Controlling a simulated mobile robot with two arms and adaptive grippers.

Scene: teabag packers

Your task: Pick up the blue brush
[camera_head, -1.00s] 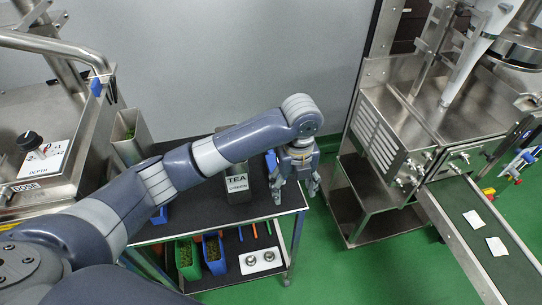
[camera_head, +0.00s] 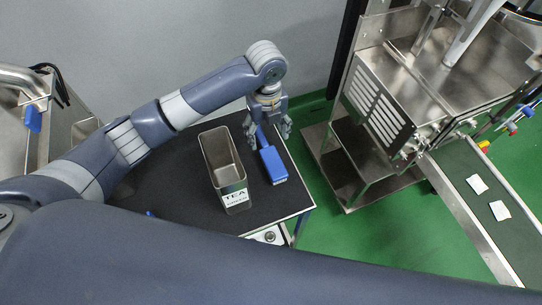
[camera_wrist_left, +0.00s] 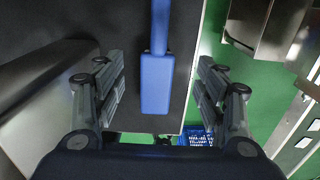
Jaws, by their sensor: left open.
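The blue brush (camera_head: 272,163) lies on the dark table top, right of the metal tea tin. Its handle points toward the back, under my left gripper (camera_head: 268,120). In the left wrist view, the brush head (camera_wrist_left: 156,85) and handle show between the two open fingers of my left gripper (camera_wrist_left: 160,65), apart from both. The gripper is empty; its height above the brush is hard to judge. The far end of the handle is hidden by the gripper in the head view. My right gripper is not in view.
The open metal tin (camera_head: 234,192) labelled TEA stands left of the brush on the table (camera_head: 185,215). A steel machine (camera_head: 385,110) and a conveyor (camera_head: 465,205) with white packets stand to the right, past a strip of green floor.

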